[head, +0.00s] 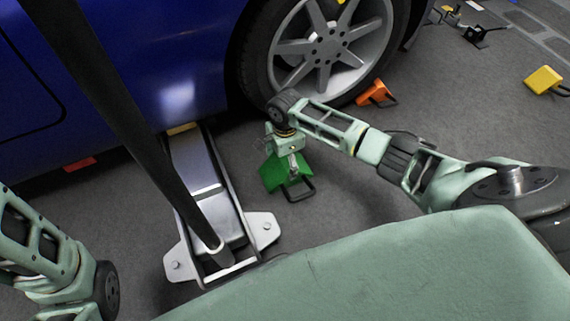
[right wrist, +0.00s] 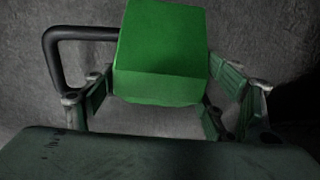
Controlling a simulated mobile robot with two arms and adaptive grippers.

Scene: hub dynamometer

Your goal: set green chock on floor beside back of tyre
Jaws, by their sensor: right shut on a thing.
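The green chock (head: 275,172) with its black handle is low over the floor or on it, just in front of the tyre (head: 254,68) in the head view; whether it touches the floor I cannot tell. My right gripper (head: 293,163) is shut on the chock from above. In the right wrist view the chock (right wrist: 160,55) sits between the fingers, with its handle (right wrist: 60,50) sticking out to the left. A gap of floor shows between chock and tyre. Of my left arm only links show at the lower left; its gripper is out of view.
A jack (head: 208,200) with a long dark handle stands left of the chock, under the blue car (head: 150,60). An orange chock (head: 373,93) lies by the tyre's right side. A yellow chock (head: 543,80) is at the far right. A red piece (head: 80,164) lies under the car.

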